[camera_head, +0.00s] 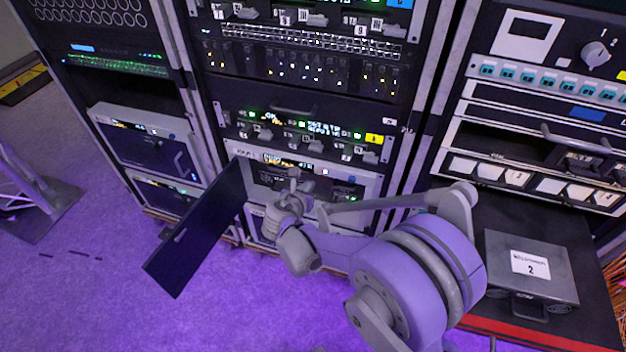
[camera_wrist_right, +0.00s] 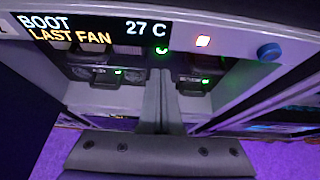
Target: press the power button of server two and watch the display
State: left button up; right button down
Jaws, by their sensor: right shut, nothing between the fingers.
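The server unit (camera_head: 365,184) behind the open dark door (camera_head: 200,228) stands low in the middle rack; I cannot read its number. Its display (camera_wrist_right: 95,32) reads "BOOT", "LAST FAN" and "27 C" in the right wrist view. My right gripper (camera_head: 293,184) is in front of this unit. In the wrist view its fingers (camera_wrist_right: 161,85) are shut and empty, below the display strip and left of the blue button, apart from it. My left gripper is out of view.
Small modules with green lights (camera_wrist_right: 195,84) sit below the display strip. The open door stands out to the left of my right arm. A grey box labelled 2 (camera_head: 530,268) rests on a dark shelf at right. The purple floor (camera_head: 90,290) is open at front left.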

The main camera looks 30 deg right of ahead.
pick_arm(q)
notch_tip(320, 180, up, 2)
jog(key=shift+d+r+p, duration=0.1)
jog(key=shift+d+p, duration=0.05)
jog(key=shift+p, duration=0.55)
pick_arm(e)
jog(key=v, duration=0.7)
jog(key=s+a+m+g+y, duration=0.2)
jog(key=s+a+m+y, duration=0.25)
jog(key=s+m, duration=0.85)
jog(key=s+a+m+g+y, duration=0.2)
jog(key=s+a+m+y, duration=0.25)
jog(key=s+m, duration=0.8)
pick_arm(q)
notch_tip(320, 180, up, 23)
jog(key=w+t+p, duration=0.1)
jog(key=p, duration=1.9)
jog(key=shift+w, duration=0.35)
pick_arm(e)
notch_tip(320, 180, up, 22)
jog(key=w+t, duration=0.1)
jog(key=w, duration=0.1)
jog(key=shift+d+m, duration=0.35)
